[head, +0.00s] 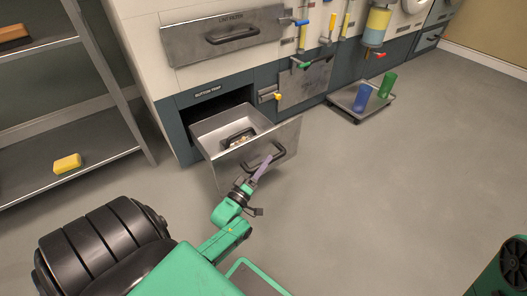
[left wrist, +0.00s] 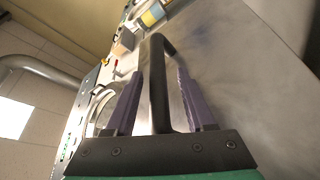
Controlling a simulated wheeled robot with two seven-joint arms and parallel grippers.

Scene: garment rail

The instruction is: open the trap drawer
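The trap drawer (head: 235,128), grey metal under a "BUTTON TRAP" label, stands well out of its dark opening in the machine. Inside it are a black handle and small pale bits, too small to make out. Its black front handle (head: 264,158) also shows in the left wrist view (left wrist: 158,85). My left gripper (head: 262,168) is at this handle, in front of the drawer. In the left wrist view its two purple fingers (left wrist: 160,100) stand apart on either side of the handle bar, with gaps showing. My right gripper is not in view.
The "LINT FILTER" panel (head: 225,37) above is closed. Coloured valves and a yellow container (head: 377,24) are on the machine at right. A low trolley (head: 345,101) carries blue and green cups. A shelf with a yellow block (head: 67,163) stands left.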

